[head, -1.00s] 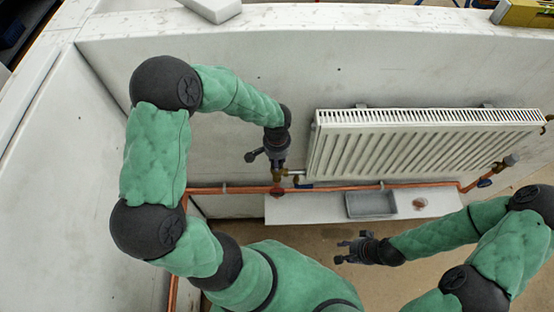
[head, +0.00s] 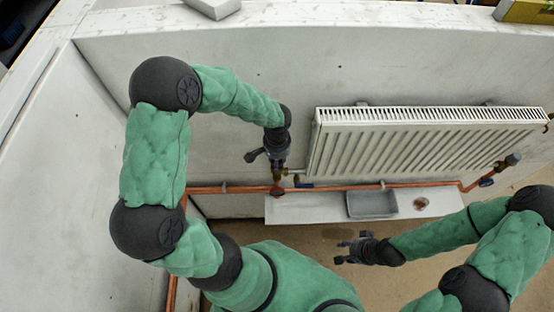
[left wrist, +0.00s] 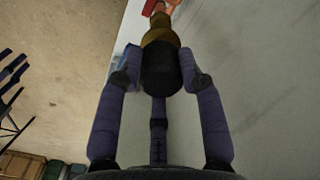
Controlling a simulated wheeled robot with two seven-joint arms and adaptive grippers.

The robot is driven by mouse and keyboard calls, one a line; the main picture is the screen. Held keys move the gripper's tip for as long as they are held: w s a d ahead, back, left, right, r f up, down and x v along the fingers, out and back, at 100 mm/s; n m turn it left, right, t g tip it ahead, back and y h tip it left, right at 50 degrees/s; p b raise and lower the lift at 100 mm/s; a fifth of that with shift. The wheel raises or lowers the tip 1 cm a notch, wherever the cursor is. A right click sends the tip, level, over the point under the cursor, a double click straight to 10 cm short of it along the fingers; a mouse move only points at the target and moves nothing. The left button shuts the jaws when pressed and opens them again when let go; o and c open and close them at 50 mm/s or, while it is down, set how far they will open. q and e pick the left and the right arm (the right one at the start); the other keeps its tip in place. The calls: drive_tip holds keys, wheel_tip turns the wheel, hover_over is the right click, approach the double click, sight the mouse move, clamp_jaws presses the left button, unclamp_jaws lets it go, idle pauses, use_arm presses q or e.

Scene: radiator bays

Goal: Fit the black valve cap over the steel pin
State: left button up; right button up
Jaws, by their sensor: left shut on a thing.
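My left gripper (left wrist: 157,77) is shut on the black valve cap (left wrist: 160,68) in the left wrist view. The cap is in line with the brass valve body (left wrist: 160,36), right at its end. The steel pin is hidden, and I cannot tell how far the cap sits over it. In the head view my left gripper (head: 272,158) is just above the valve at the radiator's lower left, hiding the cap. My right gripper (head: 345,248) is open and empty, low over the floor and away from the valve.
A white ribbed radiator (head: 425,145) hangs on the wall right of my left gripper. A copper pipe (head: 345,187) runs below it. A white ledge (head: 320,209) holds a grey tray (head: 372,204) and a small reddish round thing (head: 420,204). A side wall stands at the left.

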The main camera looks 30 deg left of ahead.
use_arm(q)
drive_tip(key=shift+f+b, duration=1.05)
idle(1.0)
drive_tip(key=o, duration=0.9)
drive_tip(key=o, duration=0.5)
drive_tip(key=shift+r+p, duration=1.9)
drive_tip(key=shift+r, duration=0.75)
